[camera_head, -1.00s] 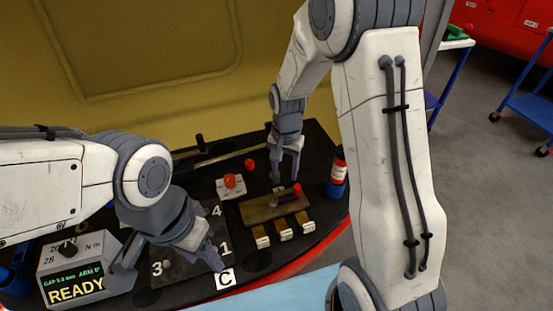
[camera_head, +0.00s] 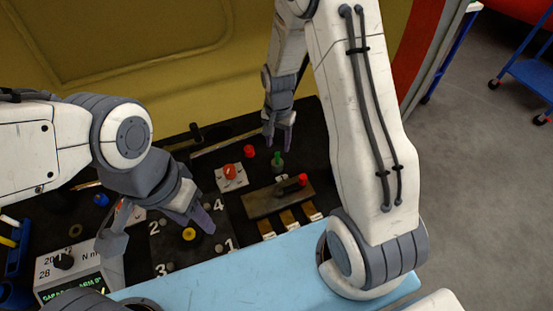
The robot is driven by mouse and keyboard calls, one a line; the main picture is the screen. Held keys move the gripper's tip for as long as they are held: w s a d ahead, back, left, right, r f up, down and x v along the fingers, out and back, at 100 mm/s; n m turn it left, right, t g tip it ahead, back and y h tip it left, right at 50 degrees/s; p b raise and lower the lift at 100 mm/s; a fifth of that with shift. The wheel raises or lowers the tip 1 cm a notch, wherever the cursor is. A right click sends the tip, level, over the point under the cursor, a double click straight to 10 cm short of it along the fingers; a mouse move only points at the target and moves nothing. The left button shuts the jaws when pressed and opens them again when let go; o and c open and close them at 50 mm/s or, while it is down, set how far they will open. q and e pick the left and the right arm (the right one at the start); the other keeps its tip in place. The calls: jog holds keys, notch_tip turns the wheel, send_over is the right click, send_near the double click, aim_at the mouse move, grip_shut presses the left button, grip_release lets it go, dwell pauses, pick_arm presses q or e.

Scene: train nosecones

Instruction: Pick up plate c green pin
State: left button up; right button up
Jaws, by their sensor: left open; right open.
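A small upright green pin (camera_head: 277,159) stands on the dark deck in the head view. My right gripper (camera_head: 278,147) is open, pointing down, with its fingertips just above and behind the pin in the picture; I cannot tell the exact gap. The dark plate (camera_head: 208,246) marked 1 to 4 lies to the left and carries a yellow knob (camera_head: 189,234) and small grey studs. Its letter label is not visible now. My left gripper (camera_head: 203,223) is open and empty over this plate, and its fingers hide part of it.
A red knob (camera_head: 229,172) on a white base and a red cap (camera_head: 249,151) stand left of the pin. A brass fixture (camera_head: 278,197) with a red-tipped handle lies in front. A torque box (camera_head: 70,270) is at lower left. A light blue surface (camera_head: 250,265) is clear.

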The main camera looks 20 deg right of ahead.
aim_at(277, 153)
jog(key=f, duration=0.5)
jog(key=shift+s+a+f, duration=0.1)
jog(key=shift+s+a, duration=0.15)
jog(key=shift+s, duration=0.1)
jog(key=shift+c, duration=0.3)
grip_shut()
